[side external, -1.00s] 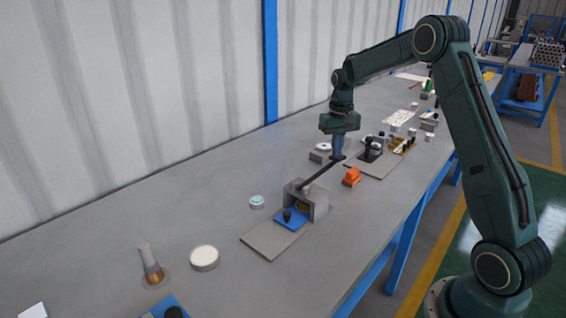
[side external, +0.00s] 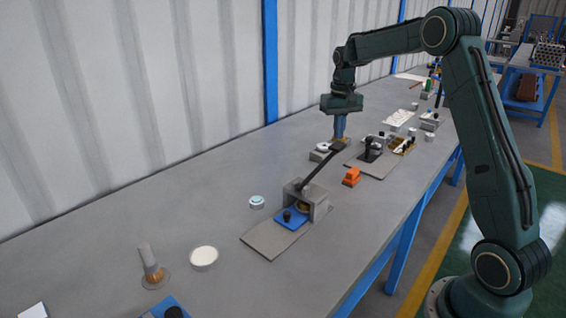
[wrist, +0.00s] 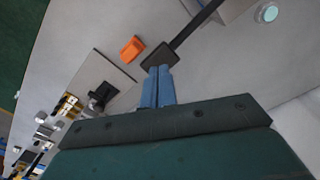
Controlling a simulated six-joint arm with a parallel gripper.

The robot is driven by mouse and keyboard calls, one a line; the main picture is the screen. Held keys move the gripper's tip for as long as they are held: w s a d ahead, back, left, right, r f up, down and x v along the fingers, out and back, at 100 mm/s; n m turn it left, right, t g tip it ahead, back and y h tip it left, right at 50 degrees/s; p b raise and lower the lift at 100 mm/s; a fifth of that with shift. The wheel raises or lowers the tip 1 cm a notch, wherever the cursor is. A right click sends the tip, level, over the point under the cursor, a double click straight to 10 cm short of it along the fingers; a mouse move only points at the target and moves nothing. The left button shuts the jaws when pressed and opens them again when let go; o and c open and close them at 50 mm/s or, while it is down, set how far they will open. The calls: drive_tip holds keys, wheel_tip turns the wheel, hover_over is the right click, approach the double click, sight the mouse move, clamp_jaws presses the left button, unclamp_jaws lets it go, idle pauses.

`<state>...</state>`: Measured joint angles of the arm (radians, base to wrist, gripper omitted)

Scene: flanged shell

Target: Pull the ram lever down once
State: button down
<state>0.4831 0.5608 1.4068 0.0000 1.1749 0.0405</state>
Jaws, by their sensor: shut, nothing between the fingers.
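The ram lever (side external: 321,168) is a dark bar with a flat square pad at its far end, rising at a slant from a small grey press (side external: 317,200) on the bench. In the wrist view the lever (wrist: 196,27) and its pad (wrist: 160,57) show just ahead of my fingertips. My gripper (side external: 339,139) is shut and empty, pointing down, with its tips right at the pad. In the wrist view the blue fingers (wrist: 158,72) lie together and overlap the pad's near edge. I cannot tell whether they touch it.
A blue block with a black knob (side external: 289,217) sits at the press front. An orange block (side external: 351,176) stands right of the lever. A black fixture (side external: 371,148) and small parts are beyond. The bench left of the press is mostly clear.

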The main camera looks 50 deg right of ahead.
drive_tip(key=shift+r, duration=2.1)
drive_tip(key=s+a+r+n+t, duration=0.2)
drive_tip(key=s+a+r, duration=0.35)
drive_tip(key=a, duration=0.25)
drive_tip(key=s+a+r+n+t, duration=0.1)
drive_tip(key=s+a+r, duration=0.3)
drive_tip(key=s+a, duration=0.35)
drive_tip(key=s+a+f+n+t, duration=0.1)
drive_tip(key=s+a+f, duration=0.1)
drive_tip(key=s+a, duration=0.2)
drive_tip(key=s+a+f+n+t, duration=0.1)
drive_tip(key=s+a+f+n, duration=0.1)
drive_tip(key=s, duration=0.9)
drive_tip(key=a+f, duration=0.1)
drive_tip(key=a, duration=0.1)
drive_tip(key=shift+a+f+t, duration=0.15)
drive_tip(key=shift+a+t, duration=0.15)
